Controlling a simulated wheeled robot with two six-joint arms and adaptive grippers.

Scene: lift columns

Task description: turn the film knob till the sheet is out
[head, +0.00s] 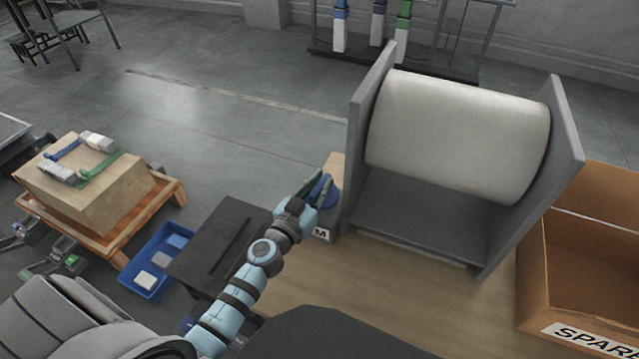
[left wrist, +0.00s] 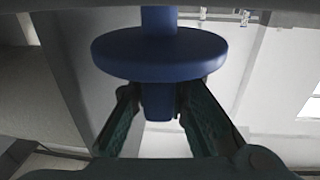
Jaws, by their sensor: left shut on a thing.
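The film knob (head: 323,188) is blue and sits low at the left side of the grey film stand. In the left wrist view the knob (left wrist: 160,54) shows as a round disc with a narrower stem. My left gripper (head: 312,190) is at the knob, and in the left wrist view its two green fingers (left wrist: 160,108) are on either side of the stem, shut on it. A big white film roll (head: 458,135) lies between the two side plates of the grey stand (head: 420,215). I see no loose sheet hanging from the roll. My right gripper is not in view.
An open cardboard box marked "SPARE" (head: 590,343) stands right of the stand. A dark box with a slot (head: 218,240) and a blue bin (head: 140,278) are at the left. A strapped carton (head: 90,205) sits on a wooden pallet (head: 165,194).

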